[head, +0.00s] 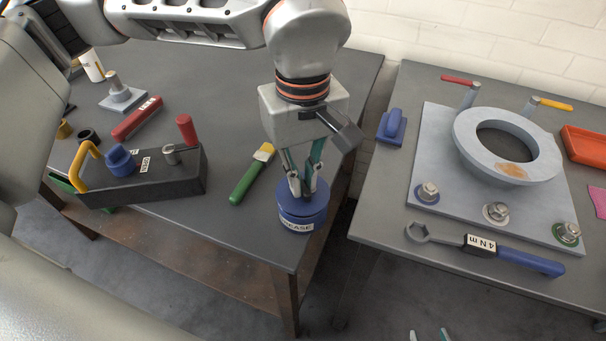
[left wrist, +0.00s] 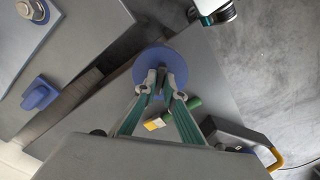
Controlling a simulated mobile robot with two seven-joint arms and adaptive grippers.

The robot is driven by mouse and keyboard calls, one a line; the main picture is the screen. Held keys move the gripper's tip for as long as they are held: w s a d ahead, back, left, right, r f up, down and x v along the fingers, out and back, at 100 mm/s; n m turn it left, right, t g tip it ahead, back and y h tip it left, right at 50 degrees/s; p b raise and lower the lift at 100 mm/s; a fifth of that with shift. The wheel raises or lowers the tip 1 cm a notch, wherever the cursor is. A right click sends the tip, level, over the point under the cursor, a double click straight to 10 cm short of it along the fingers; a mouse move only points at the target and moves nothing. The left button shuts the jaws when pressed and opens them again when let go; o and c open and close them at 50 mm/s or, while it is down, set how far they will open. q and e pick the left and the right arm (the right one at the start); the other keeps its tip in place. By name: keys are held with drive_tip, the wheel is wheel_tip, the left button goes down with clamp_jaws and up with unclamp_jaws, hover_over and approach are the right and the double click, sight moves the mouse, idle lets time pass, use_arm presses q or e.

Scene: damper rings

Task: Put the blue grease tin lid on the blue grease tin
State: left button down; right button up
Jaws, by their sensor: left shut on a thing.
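The blue grease tin (head: 297,225), with a white "GREASE" label, stands near the front right corner of the left bench. The round blue lid (head: 314,204) is directly over it and looks level. I cannot tell whether it is fully seated or a hair above the rim. My left gripper (head: 304,190) points down and is shut on the middle of the lid. In the left wrist view the lid (left wrist: 145,77) shows as a blue disc under the fingertips (left wrist: 161,78) and hides the tin. My right gripper (head: 429,335) shows only its two separated fingertips at the bottom edge.
A green-handled brush (head: 245,182) lies just left of the tin. A dark caddy (head: 150,183) with a yellow handle stands further left. Across a gap, the right bench holds a plate with a grey ring (head: 468,152) and a torque wrench (head: 490,247).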

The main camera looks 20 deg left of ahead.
use_arm(q)
drive_tip(key=shift+f, duration=0.45)
drive_tip(key=c, duration=2)
unclamp_jaws()
drive_tip(key=shift+c, duration=0.2)
wheel_tip(320, 180, up, 12)
drive_tip(key=shift+r, duration=0.1)
